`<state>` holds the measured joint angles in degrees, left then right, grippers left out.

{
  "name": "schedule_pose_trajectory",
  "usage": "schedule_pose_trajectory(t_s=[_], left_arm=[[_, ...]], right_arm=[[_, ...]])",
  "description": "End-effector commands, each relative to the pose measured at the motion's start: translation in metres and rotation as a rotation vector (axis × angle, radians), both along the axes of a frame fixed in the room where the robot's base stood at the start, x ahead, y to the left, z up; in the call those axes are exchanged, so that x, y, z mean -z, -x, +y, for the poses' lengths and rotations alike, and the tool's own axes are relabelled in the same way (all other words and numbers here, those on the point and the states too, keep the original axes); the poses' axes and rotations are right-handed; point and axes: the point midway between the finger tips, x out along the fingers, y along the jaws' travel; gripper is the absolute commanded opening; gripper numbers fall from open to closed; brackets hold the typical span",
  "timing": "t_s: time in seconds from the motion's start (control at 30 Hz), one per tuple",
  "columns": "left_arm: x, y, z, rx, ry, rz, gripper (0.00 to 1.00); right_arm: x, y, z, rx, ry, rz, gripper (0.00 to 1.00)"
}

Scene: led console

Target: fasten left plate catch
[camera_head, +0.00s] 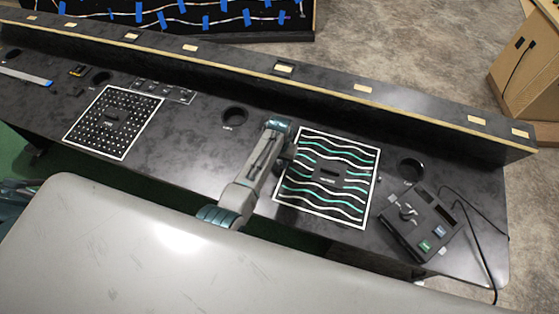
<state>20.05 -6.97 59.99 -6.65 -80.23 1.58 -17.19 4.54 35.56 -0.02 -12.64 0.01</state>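The left plate (88,132), a dark square with a white border and a grid of white dots, lies flat on the console at the left. A small dark handle-like piece (112,118) sits at its middle. I cannot make out a catch at its edge for certain, nor whether it is fastened. My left gripper (284,163) is well to the right of this plate, at the left edge of the wavy-line plate (347,155). Its fingers are small and dark, and I cannot tell whether they are open. My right gripper does not show.
The black console has round recesses (234,115) and a raised back ledge (285,90) with small pale labels. A control box (420,222) with a cable stands at the right. A blue and white strip (27,77) lies at far left.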

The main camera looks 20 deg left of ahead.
Motion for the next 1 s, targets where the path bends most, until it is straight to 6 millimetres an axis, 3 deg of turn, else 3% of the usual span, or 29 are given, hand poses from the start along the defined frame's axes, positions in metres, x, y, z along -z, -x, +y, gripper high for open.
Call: schedule_pose_trajectory(t_s=[0.03, 0.1, 0.13, 0.57, 1.0], left_arm=[[0.0000, 0.0001, 0.0000, 0.000, 0.000, 0.000, 0.16], [-0.0001, 0.0001, 0.0000, 0.000, 0.000, 0.000, 0.02], [-0.0001, 0.0001, 0.0000, 0.000, 0.000, 0.000, 0.00], [-0.0001, 0.0003, 0.0000, -0.063, 0.000, 0.001, 0.00], [-0.0002, 0.0003, -0.0001, -0.412, 0.000, 0.001, 0.00]], right_arm=[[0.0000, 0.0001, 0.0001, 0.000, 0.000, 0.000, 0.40], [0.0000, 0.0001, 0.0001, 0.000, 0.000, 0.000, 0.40], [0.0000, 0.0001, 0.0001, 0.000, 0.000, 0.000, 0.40], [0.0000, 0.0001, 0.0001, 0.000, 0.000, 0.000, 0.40], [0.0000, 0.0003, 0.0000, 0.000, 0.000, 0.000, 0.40]])
